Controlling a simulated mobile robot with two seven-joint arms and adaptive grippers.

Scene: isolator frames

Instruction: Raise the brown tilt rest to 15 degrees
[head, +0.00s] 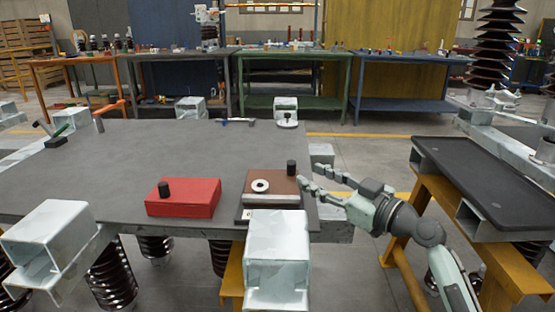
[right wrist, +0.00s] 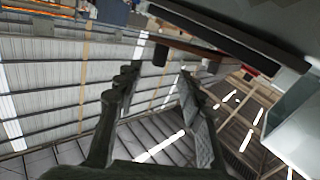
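The brown tilt rest (head: 283,183) lies near the right front corner of the grey table, with a pale ring on its top and a black knob (head: 291,168) standing at its right back corner. It looks flat or nearly flat. My right gripper (head: 309,176) is just right of the rest and its knob, fingers spread, with nothing between them. In the right wrist view its two fingers (right wrist: 158,74) are apart, and a dark stub, probably the knob, shows beyond them beside a brown edge (right wrist: 190,48). My left gripper is out of view.
A red box (head: 190,204) with a black knob stands left of the rest on the grey table (head: 120,165). A pale metal block (head: 277,250) stands close in front of the rest. A dark bench (head: 490,180) is at the right. The table's middle is clear.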

